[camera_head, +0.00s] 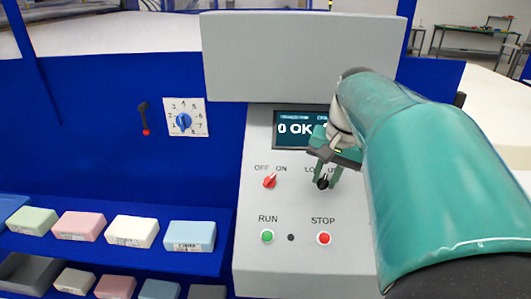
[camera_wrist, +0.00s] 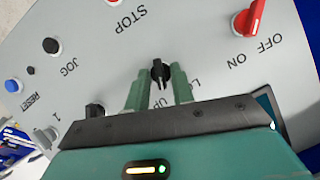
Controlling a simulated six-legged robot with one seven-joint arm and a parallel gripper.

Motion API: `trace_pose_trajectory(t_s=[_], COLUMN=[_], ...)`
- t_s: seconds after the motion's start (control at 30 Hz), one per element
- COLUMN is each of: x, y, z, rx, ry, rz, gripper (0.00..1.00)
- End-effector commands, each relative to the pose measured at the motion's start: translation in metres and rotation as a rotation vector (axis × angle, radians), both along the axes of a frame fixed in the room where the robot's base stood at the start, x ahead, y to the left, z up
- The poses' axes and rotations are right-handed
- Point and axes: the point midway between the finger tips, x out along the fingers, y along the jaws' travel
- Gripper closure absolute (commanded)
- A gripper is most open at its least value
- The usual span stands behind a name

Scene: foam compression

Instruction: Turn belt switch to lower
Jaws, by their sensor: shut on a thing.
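The belt switch, a small black knob (camera_head: 322,184) under a partly covered label reading "LO" and "UP", is on the grey control panel (camera_head: 290,220). In the wrist view the black knob (camera_wrist: 160,71) sits between the two green fingertips. My gripper (camera_head: 328,174) reaches down to the panel and is shut on the knob. It also shows in the wrist view (camera_wrist: 160,90), with one finger on each side of the knob. The fingers hide part of the knob, and I cannot tell exactly which label it points to.
A red OFF/ON switch (camera_head: 269,181) is left of the knob. A green RUN button (camera_head: 267,236) and a red STOP button (camera_head: 324,238) are below. A display (camera_head: 290,129) is above, partly covered by my arm. Coloured foam blocks (camera_head: 133,231) lie on a blue shelf at left.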

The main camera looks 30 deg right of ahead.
Motion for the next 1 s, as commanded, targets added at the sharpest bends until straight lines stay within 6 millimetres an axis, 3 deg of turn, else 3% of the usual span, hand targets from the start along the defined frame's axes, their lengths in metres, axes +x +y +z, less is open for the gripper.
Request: trace_pose_trajectory(t_s=[1.0], x=[0.0041], y=[0.0071], z=[0.0009], rx=[-0.395], ry=[0.266], rz=[0.777], gripper=[0.99])
